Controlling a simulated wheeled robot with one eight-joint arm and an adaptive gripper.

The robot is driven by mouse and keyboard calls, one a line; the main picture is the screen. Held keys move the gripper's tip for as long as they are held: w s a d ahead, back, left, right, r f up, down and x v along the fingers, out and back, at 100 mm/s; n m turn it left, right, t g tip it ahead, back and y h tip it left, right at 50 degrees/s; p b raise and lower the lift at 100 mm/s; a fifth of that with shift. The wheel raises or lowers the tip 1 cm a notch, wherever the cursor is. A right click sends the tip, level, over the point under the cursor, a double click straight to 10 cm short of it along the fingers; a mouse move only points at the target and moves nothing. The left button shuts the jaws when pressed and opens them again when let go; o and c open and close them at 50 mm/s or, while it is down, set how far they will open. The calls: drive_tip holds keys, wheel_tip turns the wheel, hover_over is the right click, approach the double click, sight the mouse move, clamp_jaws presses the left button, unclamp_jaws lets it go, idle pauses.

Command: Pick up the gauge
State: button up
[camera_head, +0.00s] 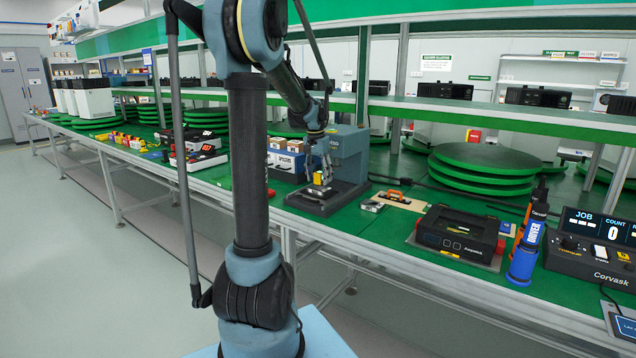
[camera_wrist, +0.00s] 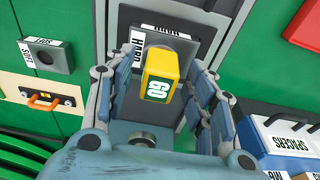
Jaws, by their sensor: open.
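The gauge (camera_wrist: 159,72) is a small yellow block with a white label that reads like "GO", in the middle of the wrist view. It sits at the grey bench device with a "HARD" label (camera_wrist: 134,38). In the head view the yellow gauge (camera_head: 319,179) shows low at the front of the grey press-like device (camera_head: 346,158). My gripper (camera_wrist: 159,64) is open, with one finger on each side of the gauge. Gaps show between the fingers and the block. The underside of the gauge is hidden. In the head view my gripper (camera_head: 320,166) is small and partly merges with the device.
A blue box labelled "SPACERS" (camera_wrist: 268,150) stands close on the right. The device's column is close behind my gripper.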

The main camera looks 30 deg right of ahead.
clamp_jaws()
idle(0.3)
